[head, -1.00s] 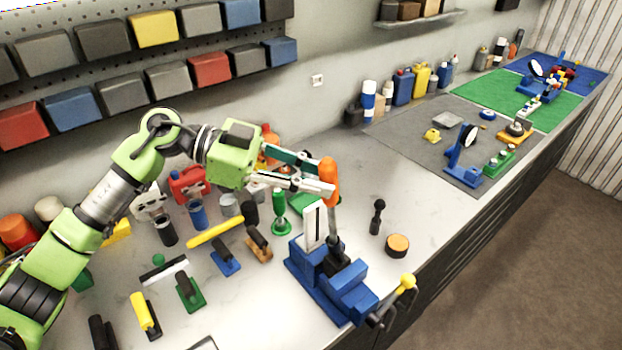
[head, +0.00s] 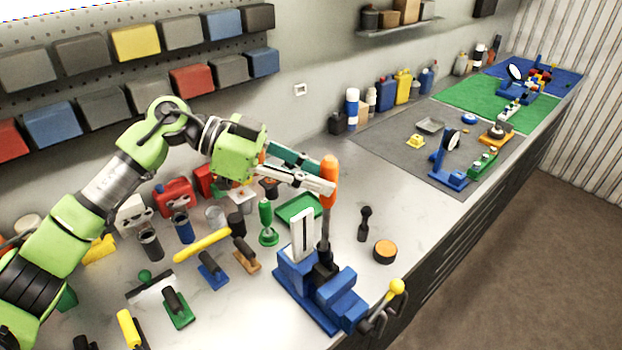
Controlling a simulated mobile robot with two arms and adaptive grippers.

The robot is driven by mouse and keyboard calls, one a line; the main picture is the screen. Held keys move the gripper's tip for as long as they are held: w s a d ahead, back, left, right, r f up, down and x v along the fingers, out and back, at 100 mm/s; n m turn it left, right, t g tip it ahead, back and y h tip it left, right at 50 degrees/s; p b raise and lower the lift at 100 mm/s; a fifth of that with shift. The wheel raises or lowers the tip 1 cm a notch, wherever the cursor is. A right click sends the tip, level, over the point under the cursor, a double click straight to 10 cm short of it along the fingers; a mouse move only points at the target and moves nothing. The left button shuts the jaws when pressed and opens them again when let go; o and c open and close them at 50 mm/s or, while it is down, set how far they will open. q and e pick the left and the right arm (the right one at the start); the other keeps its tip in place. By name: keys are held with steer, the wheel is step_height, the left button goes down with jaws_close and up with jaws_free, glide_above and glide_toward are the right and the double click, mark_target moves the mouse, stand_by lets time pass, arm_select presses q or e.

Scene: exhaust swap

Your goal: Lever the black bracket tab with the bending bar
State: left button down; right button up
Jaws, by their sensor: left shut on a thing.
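My left gripper (head: 326,180) is shut on the orange handle of the bending bar (head: 329,178). The bar stands nearly upright, its dark grey shaft running down to the black bracket tab (head: 323,270) at the blue vise (head: 318,293). The exact contact between the bar's lower end and the tab is too small to tell. A white plate (head: 302,236) with a dark slot stands upright at the vise, just left of the bar. The vise has a yellow-knobbed handle (head: 397,287). My right gripper is not in view.
A small black tool (head: 365,222) and an orange-topped round tin (head: 385,251) stand right of the vise. A green-handled tool (head: 267,222), a green tray (head: 299,208) and several brushes and scrapers crowd the left. The grey mat (head: 400,140) holds other fixtures.

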arm_select(q)
steer(key=shift+d+r, duration=0.1)
steer(key=shift+w+d+n+y, duration=0.15)
steer(key=shift+w+d+y, duration=0.1)
steer(key=shift+w+d, duration=0.35)
steer(key=shift+w+d+n+y, duration=0.15)
steer(key=shift+w+d+y, duration=0.2)
steer(key=shift+d, duration=0.35)
steer(key=shift+s+a+f+b, duration=0.15)
steer(key=shift+a+f+b, duration=0.15)
steer(key=shift+b, duration=0.1)
steer(key=shift+m+h, duration=0.4)
steer(key=shift+h, duration=0.3)
steer(key=shift+s+a+r+p, duration=0.15)
steer(key=shift+s+a+r, duration=0.15)
steer(key=shift+r, duration=0.6)
steer(key=shift+s+a+r+p, duration=0.1)
steer(key=shift+s+a+r, duration=0.2)
steer(key=shift+r, duration=0.6)
steer(key=shift+s+a+r+p, duration=0.15)
steer(key=shift+a+r, duration=0.25)
steer(key=shift+r, duration=0.5)
